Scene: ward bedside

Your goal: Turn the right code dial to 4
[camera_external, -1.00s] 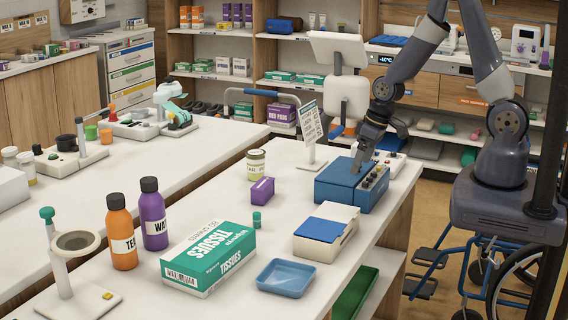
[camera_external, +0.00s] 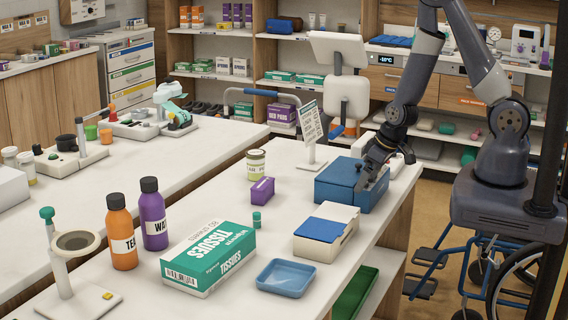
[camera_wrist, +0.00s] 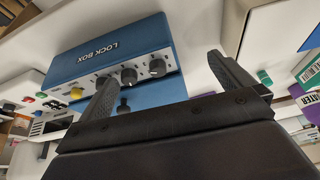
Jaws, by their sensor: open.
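The blue lock box (camera_external: 338,184) stands on the near counter; its front panel is mostly hidden by my gripper (camera_external: 366,181) in the external view. A further dial is partly behind my left finger. I cannot read the dial's number.
A white box with a blue lid (camera_external: 326,231) stands in front of the lock box, with a blue tray (camera_external: 286,278) nearer. A sign stand (camera_external: 311,135) is behind left. A pale device with coloured buttons (camera_wrist: 38,100) sits beyond the box.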

